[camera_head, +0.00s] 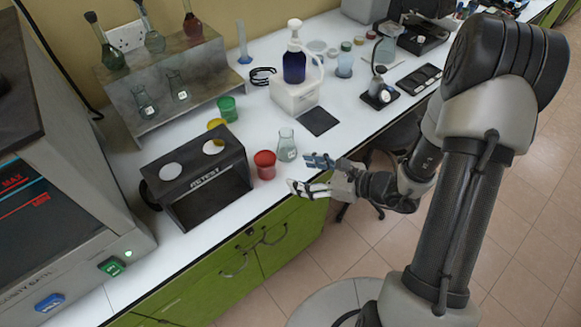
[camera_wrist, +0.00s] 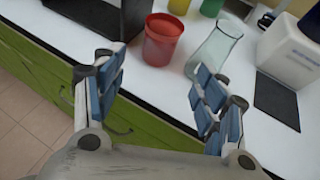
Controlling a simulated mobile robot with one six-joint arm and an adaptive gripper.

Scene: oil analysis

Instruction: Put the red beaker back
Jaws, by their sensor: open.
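The red beaker (camera_head: 265,165) stands upright on the white counter near its front edge, just right of the black ASTEST box. In the wrist view the red beaker (camera_wrist: 162,40) stands ahead of the gap between my fingers. My gripper (camera_head: 306,175) is open and empty at the counter's front edge, right of the red beaker and apart from it. It also shows in the wrist view (camera_wrist: 152,90), with blue pads on both fingers. A clear glass flask (camera_head: 287,146) stands close to the right of the red beaker.
The black ASTEST box (camera_head: 198,176) stands left of the red beaker. Green (camera_head: 226,108) and yellow (camera_head: 215,124) beakers stand behind it. A metal rack (camera_head: 165,80) with flasks is at the back. A black square mat (camera_head: 319,121) lies before a white box (camera_head: 296,96).

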